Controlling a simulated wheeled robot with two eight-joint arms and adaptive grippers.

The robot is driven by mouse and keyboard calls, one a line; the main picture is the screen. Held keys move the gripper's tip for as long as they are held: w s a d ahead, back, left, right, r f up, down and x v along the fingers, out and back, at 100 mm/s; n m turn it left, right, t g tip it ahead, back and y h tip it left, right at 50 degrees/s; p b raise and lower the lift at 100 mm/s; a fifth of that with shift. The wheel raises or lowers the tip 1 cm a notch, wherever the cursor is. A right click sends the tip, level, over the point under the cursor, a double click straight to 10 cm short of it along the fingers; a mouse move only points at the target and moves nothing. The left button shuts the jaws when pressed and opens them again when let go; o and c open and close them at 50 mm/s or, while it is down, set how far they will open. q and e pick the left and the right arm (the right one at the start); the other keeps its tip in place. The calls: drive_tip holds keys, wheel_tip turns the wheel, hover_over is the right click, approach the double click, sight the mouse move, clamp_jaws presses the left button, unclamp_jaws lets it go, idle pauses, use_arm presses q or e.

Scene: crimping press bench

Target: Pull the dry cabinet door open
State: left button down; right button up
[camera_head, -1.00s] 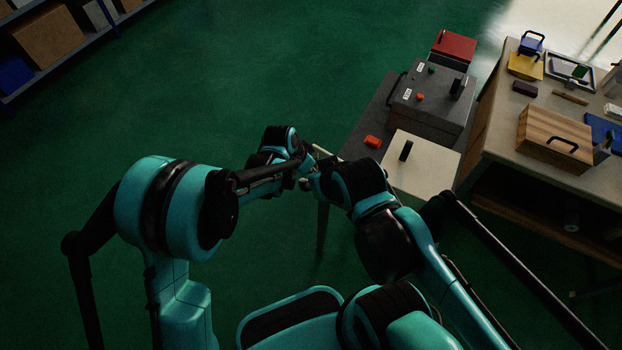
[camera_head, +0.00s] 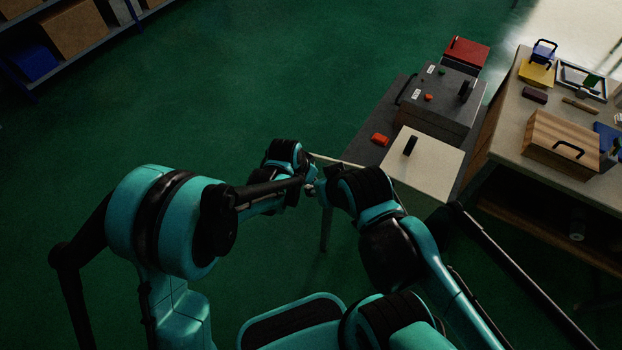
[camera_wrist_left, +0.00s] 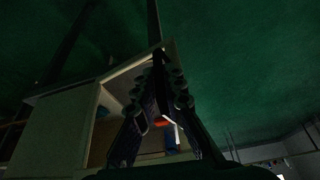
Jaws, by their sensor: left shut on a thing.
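The cream dry cabinet (camera_head: 432,166) stands on the low dark bench, with a black part on its top. A thin cream strip (camera_head: 340,160), which looks like the door's top edge, runs left from it toward my arms. In the left wrist view the cabinet (camera_wrist_left: 48,132) is at the left, with an opening and a pale interior. My left gripper (camera_wrist_left: 167,78) is shut on a dark bar, seemingly the door handle (camera_wrist_left: 155,25). In the head view my arm links hide the gripped spot. My right gripper cannot be made out.
A workbench with a wooden box (camera_head: 562,145) stands at right. Shelving (camera_head: 85,55) is at upper left. Green floor is clear at left.

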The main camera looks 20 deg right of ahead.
use_arm(q)
drive_tip(key=c, duration=1.6)
unclamp_jaws()
drive_tip(key=v, duration=1.2)
